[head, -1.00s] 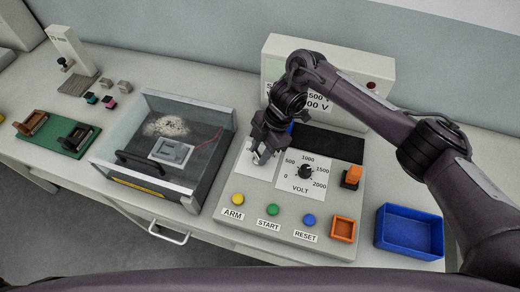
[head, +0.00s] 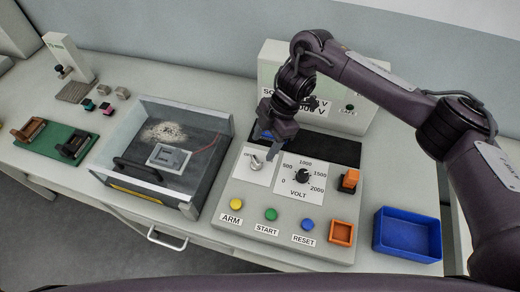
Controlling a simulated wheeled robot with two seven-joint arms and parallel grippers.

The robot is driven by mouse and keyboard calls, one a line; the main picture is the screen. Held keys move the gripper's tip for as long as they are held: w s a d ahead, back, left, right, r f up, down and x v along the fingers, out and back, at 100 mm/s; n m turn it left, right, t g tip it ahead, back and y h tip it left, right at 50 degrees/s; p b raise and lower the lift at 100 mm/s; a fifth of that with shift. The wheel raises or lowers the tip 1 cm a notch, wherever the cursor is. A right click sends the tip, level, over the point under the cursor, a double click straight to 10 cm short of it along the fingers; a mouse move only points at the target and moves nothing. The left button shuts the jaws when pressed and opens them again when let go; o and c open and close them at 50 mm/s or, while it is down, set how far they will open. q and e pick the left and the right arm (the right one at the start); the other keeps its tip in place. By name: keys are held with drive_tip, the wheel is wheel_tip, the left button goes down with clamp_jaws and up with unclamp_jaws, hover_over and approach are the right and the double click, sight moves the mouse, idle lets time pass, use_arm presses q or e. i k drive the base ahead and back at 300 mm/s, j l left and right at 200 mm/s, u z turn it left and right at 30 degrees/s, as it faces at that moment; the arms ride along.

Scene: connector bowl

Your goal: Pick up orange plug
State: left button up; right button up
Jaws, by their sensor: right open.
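The orange plug (head: 351,176) sits upright in a black socket at the right side of the grey control console (head: 230,207). My right gripper (head: 265,146) is over the console's left part, above the white panel with a small light knob (head: 256,163). It points down with its fingers apart and empty, well to the left of the plug. The plug is in clear view and nothing touches it. My left gripper is not in view.
An orange square tray (head: 341,233) is at the console's front right corner. A blue bin (head: 407,256) stands to the right. The VOLT dial (head: 302,177) lies between gripper and plug. A clear-walled box (head: 128,180) stands left of the console.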

sight(351, 179)
drive_tip(key=k, duration=1.5)
